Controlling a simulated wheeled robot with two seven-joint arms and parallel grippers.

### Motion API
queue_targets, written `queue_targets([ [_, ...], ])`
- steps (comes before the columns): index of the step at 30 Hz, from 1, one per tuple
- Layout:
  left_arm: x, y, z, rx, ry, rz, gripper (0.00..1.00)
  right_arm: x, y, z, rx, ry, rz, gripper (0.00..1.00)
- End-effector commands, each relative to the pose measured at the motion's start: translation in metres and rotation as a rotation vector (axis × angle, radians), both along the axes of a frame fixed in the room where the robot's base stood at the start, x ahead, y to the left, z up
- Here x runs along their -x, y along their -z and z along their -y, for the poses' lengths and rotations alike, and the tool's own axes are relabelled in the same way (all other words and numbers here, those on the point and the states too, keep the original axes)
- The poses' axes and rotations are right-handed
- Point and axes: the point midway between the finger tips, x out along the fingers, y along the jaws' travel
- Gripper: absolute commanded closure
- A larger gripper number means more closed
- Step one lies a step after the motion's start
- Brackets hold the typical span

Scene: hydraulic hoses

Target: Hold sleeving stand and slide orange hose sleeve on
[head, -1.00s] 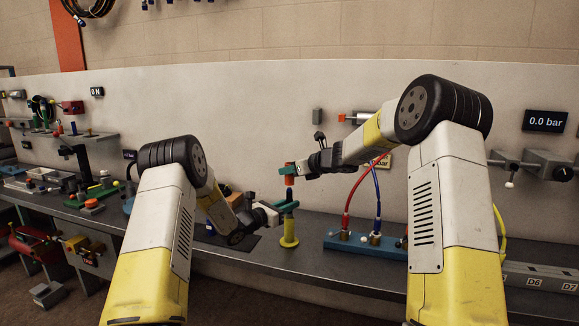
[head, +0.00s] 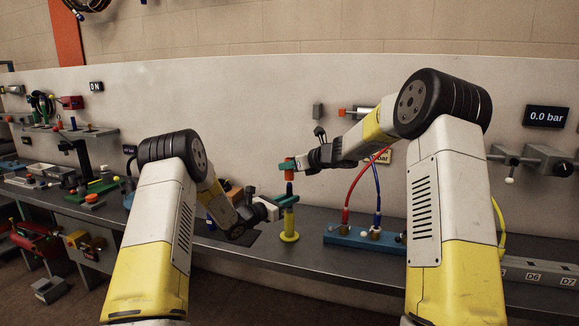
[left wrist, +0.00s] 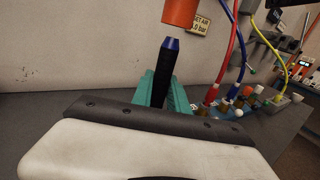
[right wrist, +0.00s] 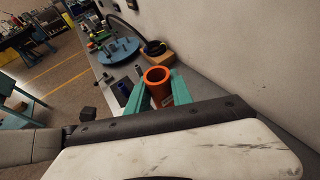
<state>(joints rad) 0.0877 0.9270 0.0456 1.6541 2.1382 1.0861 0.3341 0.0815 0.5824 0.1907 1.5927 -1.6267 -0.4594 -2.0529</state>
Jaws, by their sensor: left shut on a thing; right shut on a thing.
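The sleeving stand (head: 289,222) has a yellow body on a round foot and a dark post with a blue tip. It is upright on the bench. My left gripper (head: 286,200) is shut on it; in the left wrist view its teal fingers sit either side of the dark post (left wrist: 164,70). My right gripper (head: 288,166) is shut on the orange hose sleeve (head: 289,176), held upright just above the post. In the left wrist view a small gap shows between the sleeve (left wrist: 181,12) and the blue tip. In the right wrist view the sleeve (right wrist: 158,80) shows its open top.
A blue block (head: 350,241) with red and blue hoses stands right of the stand. The pale back wall (head: 250,110) rises behind. In the right wrist view, a round blue tray (right wrist: 118,50) and a wooden block lie beyond the sleeve.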

Motion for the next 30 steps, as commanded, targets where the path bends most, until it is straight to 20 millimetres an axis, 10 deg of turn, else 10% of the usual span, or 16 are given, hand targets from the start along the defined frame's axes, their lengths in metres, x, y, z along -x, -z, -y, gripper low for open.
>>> queue_targets([
  [30,0.000,0.000,0.000,0.000,0.000,0.000,1.00,0.000,0.026,0.000,0.001,0.000,-0.001,1.00],
])
